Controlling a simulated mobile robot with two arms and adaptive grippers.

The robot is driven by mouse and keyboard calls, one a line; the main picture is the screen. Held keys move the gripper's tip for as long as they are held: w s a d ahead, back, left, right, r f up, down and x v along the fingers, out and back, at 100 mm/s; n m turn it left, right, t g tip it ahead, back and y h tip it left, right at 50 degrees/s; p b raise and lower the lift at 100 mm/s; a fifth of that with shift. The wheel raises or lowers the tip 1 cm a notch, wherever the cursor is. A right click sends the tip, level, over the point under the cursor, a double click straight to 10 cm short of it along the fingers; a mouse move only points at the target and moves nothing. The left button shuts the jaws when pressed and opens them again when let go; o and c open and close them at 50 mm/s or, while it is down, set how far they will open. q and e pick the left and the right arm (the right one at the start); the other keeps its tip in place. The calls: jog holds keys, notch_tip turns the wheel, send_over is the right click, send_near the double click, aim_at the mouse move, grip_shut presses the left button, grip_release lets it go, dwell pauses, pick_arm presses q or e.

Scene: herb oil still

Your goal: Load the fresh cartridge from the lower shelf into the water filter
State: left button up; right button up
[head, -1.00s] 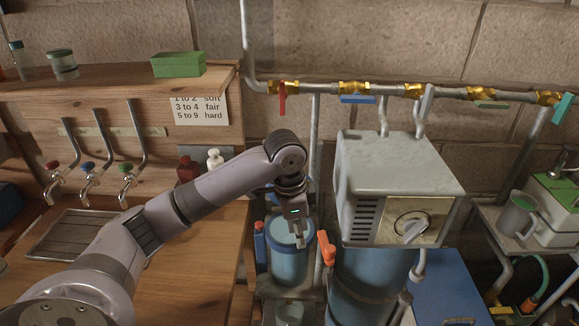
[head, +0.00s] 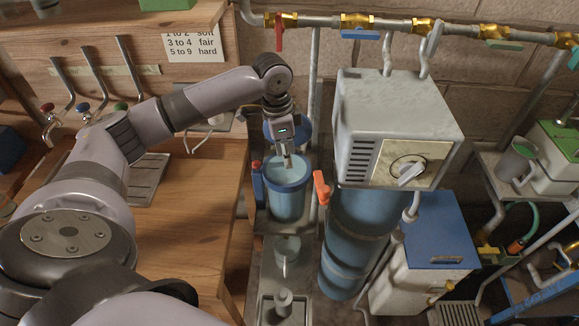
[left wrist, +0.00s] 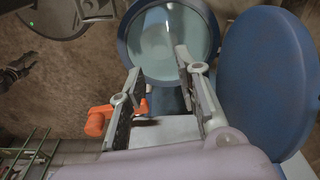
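The water filter is a clear bowl with a blue rim (head: 287,192), below the head view's centre. It stands open at the top. A round blue lid (left wrist: 268,85) is tilted up beside the bowl in the left wrist view. The bowl (left wrist: 168,62) looks pale blue inside; I make out no cartridge in it. My left gripper (head: 287,163) points down at the bowl's mouth. In the left wrist view its fingers (left wrist: 158,68) are spread apart with nothing seen between the tips. I cannot pick out the fresh cartridge. My right gripper is not in view.
An orange handle (head: 321,187) sits right beside the filter. A grey box with a dial (head: 395,125) and a blue tank (head: 350,245) stand to the right. Below the filter are a small clear cup (head: 287,249) and a grey fitting (head: 284,301). A wooden counter (head: 205,190) is left.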

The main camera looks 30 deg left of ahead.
aim_at(291, 174)
pick_arm(q)
jog(key=f, duration=0.3)
jog(key=f+p, duration=0.1)
jog(key=f, duration=0.1)
jog(key=shift+w+d+f, duration=0.2)
jog(key=shift+d+f, duration=0.05)
jog(key=shift+d, duration=0.1)
jog(key=shift+f, duration=0.7)
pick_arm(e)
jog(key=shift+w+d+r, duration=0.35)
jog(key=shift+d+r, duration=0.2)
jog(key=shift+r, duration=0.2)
pick_arm(q)
jog(key=shift+c, duration=0.2)
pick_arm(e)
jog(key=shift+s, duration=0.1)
pick_arm(q)
jog(key=c, duration=0.4)
jog(key=shift+c, duration=1.4)
grip_shut()
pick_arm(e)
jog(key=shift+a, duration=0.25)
pick_arm(q)
jog(key=shift+w+r+p, duration=0.1)
jog(key=shift+r+p, duration=0.25)
jog(key=shift+p, duration=0.45)
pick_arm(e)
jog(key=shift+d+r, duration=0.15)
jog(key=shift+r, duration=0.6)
